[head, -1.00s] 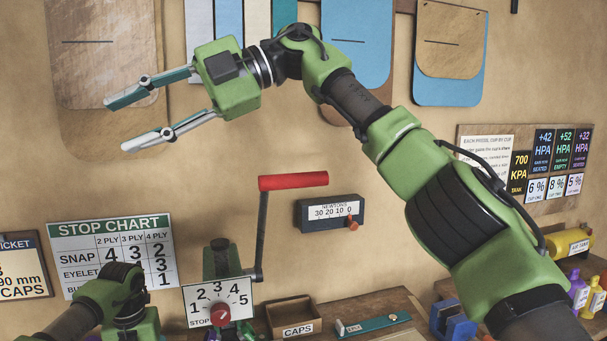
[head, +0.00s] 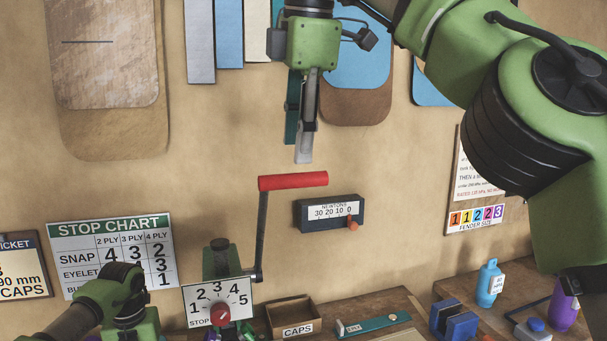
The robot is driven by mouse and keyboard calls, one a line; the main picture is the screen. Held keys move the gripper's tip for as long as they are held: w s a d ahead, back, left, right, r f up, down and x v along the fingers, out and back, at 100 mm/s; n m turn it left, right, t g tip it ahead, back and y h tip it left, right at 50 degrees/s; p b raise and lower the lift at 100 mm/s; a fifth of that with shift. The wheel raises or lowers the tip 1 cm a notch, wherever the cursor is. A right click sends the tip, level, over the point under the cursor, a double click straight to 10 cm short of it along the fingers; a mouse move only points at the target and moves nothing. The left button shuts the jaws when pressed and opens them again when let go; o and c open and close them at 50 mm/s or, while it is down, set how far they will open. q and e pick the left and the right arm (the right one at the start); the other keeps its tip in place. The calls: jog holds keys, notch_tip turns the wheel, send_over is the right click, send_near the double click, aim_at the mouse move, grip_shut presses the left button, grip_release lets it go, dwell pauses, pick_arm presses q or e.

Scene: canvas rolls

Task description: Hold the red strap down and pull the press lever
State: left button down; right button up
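The press lever (head: 262,230) rises from the press behind the dial plate and ends in a red horizontal handle (head: 293,181). A white dial plate (head: 217,298) numbered 1 to 5 with a red knob stands on the press. My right gripper (head: 298,156) points down just above the handle, apart from it. Its teal and grey fingers overlap in this view, their tips offset, so it looks open, with nothing seen between them. My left arm (head: 125,300) shows at lower left; its gripper is out of view. I see no red strap.
Below are a caps box (head: 293,318) and a teal tool (head: 373,325). A stop chart (head: 112,252) hangs at left. A blue block (head: 453,320) and bottles (head: 489,284) stand at right.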

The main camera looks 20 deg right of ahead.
aim_at(294, 181)
jog(key=shift+x, duration=4.1)
grip_shut()
